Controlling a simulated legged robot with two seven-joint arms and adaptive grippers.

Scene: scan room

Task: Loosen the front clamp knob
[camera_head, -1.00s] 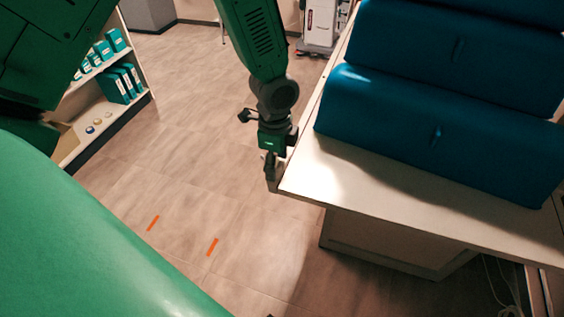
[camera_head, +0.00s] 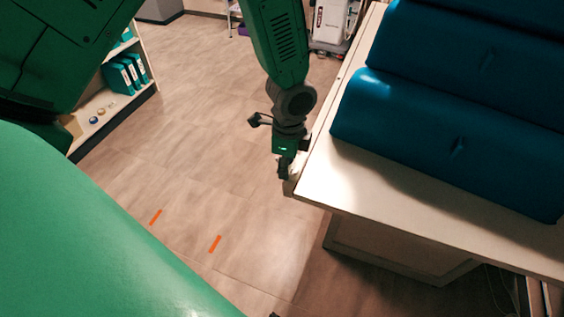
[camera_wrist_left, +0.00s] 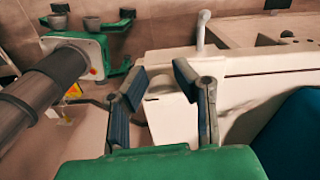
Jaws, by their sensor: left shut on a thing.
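My left gripper (camera_head: 285,175) points down at the near left corner of the pale table (camera_head: 355,190). In the left wrist view, its two dark fingers (camera_wrist_left: 160,72) stand apart on either side of a pale piece, which I take to be the front clamp knob (camera_wrist_left: 166,108). The gripper is shut on this piece beside the table's edge. The piece's outline blends with the table's pale side, so its turn cannot be read. In the head view the fingers mostly hide it.
Blue padded cushions (camera_head: 440,130) cover much of the table top. A pale upright lever (camera_wrist_left: 203,30) stands beyond the fingers. A shelf with teal binders (camera_head: 125,75) is at the left, and a white machine (camera_head: 333,25) at the back. The floor between is open.

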